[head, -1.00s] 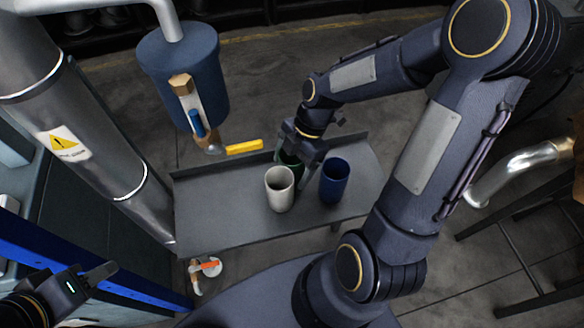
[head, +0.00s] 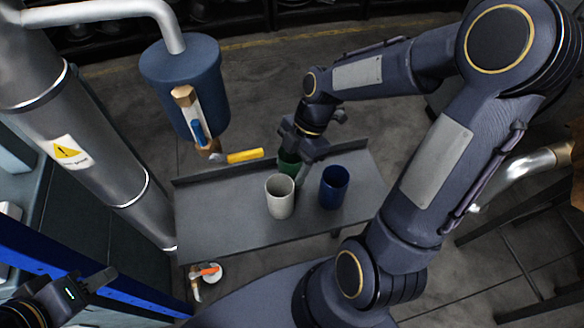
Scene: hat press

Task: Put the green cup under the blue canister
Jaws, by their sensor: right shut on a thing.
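The green cup (head: 289,164) is at the back of the grey tray table, partly hidden by my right gripper and the white cup. My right gripper (head: 297,165) comes down over it from above and is shut on it. I cannot tell whether the cup still touches the table. The blue canister (head: 188,75) hangs from a grey pipe at the upper left, with a brass and steel tap and a yellow handle (head: 245,156) on its front. My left gripper (head: 92,282) is at the lower left, away from the cups; its jaw gap is unclear.
A white cup (head: 280,197) stands just in front of the green cup, and a dark blue cup (head: 333,187) stands to its right. The left part of the grey table (head: 215,215) is bare. A thick metal pipe (head: 105,160) runs along the left. A small orange-handled valve (head: 207,271) is below the table.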

